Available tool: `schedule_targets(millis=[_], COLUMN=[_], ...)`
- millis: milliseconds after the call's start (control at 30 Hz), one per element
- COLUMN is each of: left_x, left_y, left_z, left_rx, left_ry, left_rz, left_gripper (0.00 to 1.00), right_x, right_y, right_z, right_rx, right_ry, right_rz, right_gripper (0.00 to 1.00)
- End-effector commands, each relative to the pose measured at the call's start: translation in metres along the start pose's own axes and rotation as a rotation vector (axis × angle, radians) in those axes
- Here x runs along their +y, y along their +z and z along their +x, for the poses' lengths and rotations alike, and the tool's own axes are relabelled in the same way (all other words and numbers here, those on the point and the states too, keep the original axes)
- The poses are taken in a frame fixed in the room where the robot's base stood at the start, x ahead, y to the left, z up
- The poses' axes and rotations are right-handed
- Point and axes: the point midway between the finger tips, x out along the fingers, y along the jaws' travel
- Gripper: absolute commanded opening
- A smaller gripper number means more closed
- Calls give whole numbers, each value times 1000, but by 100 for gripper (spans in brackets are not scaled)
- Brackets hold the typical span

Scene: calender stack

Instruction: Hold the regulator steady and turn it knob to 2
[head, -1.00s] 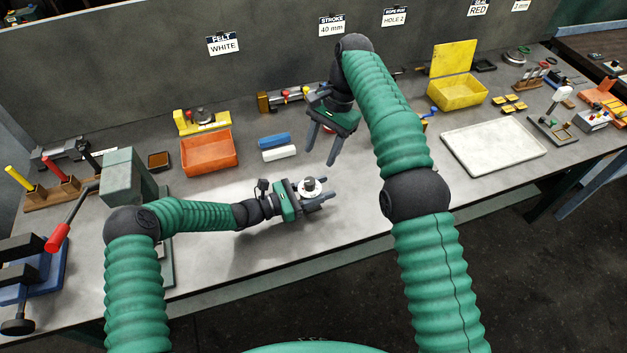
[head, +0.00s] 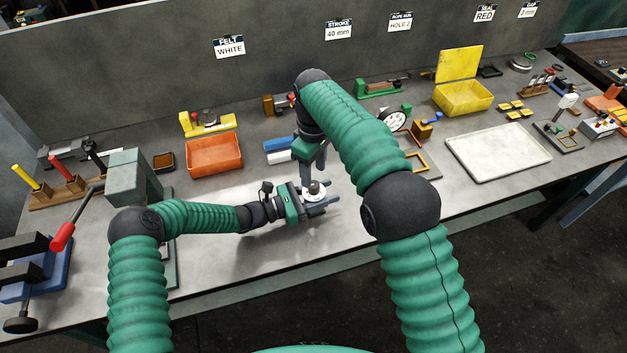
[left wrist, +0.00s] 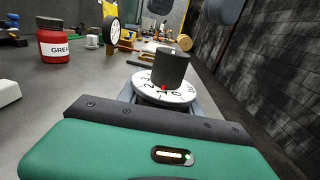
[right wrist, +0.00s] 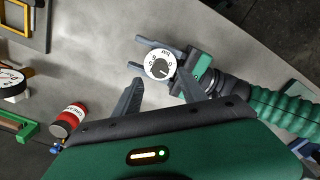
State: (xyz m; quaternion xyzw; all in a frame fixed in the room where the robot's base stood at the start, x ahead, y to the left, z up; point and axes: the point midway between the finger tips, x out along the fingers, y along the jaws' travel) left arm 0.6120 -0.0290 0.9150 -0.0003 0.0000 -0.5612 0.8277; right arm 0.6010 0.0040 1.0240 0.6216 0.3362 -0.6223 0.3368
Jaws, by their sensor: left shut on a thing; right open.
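The regulator has a white numbered dial (head: 316,194) with a black knob (left wrist: 172,68) standing upright on it. My left gripper (head: 328,201) is shut on the regulator's body just above the bench. My right gripper (head: 312,178) comes down from above, pointing at the knob. In the right wrist view its open fingers (right wrist: 160,92) are apart, with the dial (right wrist: 160,64) beyond their tips.
A red grease can (left wrist: 54,45) stands on the bench. An orange bin (head: 214,156), blue and white blocks (head: 280,156), a dial gauge (head: 392,119) and a white tray (head: 497,152) lie around. The bench in front of the orange bin is clear.

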Motion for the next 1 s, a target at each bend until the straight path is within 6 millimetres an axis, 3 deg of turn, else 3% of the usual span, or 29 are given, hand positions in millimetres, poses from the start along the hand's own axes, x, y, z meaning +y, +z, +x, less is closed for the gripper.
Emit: schedule_targets(millis=[100, 200, 533, 900, 1000], left_x=[0, 0, 0, 0, 0], left_y=[0, 0, 0, 0, 0], left_z=[0, 0, 0, 0, 0], left_rx=[0, 0, 0, 0, 0], left_ry=[0, 0, 0, 0, 0], left_rz=[0, 0, 0, 0, 0], left_gripper=[0, 0, 0, 0, 0], right_x=[0, 0, 0, 0, 1], right_y=[1, 0, 0, 0, 0], right_z=[26, 39, 47, 46, 46], right_rx=[-2, -1, 1, 1, 1], right_ry=[-2, -1, 0, 1, 1], right_rz=[1, 2, 2, 2, 3], right_gripper=[49, 49, 49, 2, 0])
